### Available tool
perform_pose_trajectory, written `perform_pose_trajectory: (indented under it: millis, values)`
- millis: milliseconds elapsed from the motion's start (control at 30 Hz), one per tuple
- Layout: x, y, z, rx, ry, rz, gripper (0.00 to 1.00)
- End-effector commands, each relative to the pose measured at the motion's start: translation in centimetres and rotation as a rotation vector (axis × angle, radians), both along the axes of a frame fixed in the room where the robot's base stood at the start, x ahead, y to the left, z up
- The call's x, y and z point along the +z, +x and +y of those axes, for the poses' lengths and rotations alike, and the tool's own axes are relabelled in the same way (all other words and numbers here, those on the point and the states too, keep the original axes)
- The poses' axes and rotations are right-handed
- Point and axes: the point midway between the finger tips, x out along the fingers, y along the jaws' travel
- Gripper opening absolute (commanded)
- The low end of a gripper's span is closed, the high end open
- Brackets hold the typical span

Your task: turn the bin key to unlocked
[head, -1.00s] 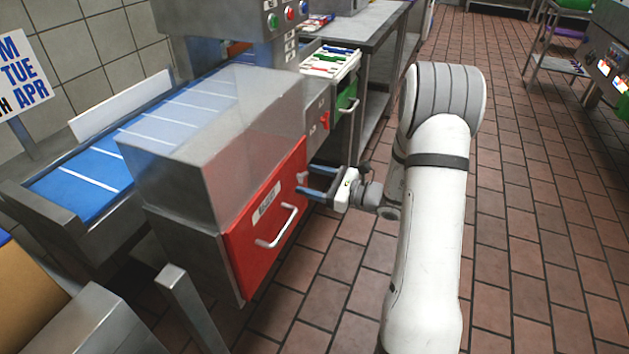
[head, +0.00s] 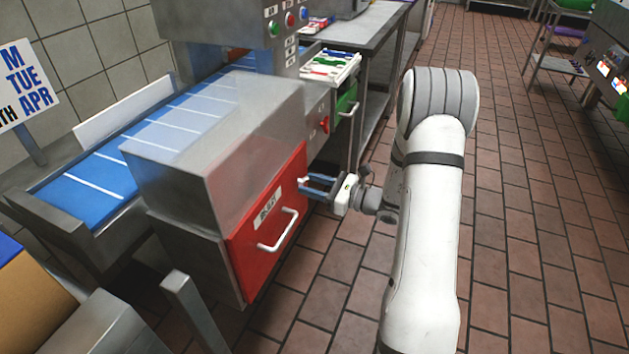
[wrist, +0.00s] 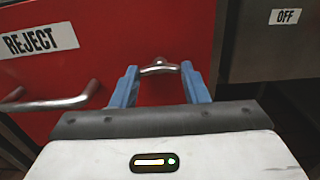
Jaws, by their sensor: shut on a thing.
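The red REJECT bin front (head: 255,240) has a small metal key (wrist: 160,69) near its upper right edge. In the wrist view the key shows as a short silvery bar lying roughly level, with a bump in its middle. The blue fingers of my gripper (head: 305,185) are shut on the key's two ends, and they show on either side of it in the wrist view. In the head view the key is mostly hidden by the fingers. No lock marking is readable.
A bar handle (head: 277,230) sits on the bin front, left of the key in the wrist view. A grey panel with an OFF label (wrist: 285,16) is to the right. A red switch (head: 324,125) and green drawer (head: 346,112) are beyond. Tiled floor (head: 530,220) is clear at right.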

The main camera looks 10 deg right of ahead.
Motion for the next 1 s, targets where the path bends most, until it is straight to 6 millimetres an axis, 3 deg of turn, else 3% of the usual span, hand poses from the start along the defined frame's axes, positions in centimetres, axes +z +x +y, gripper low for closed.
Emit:
perform_pose_trajectory:
  millis: [200,233,500,767,1000]
  values:
    - [-0.2,-0.1,0.1,0.005,0.001,0.003,0.18]
    - [-0.2,-0.1,0.1,0.005,0.001,0.003,0.42]
    - [-0.1,-0.1,0.1,0.003,0.0,0.001,0.63]
    - [-0.1,-0.2,-0.2,0.0,0.0,0.0,0.63]
    - [0.0,-2.2,-3.0,-0.004,0.0,0.001,0.63]
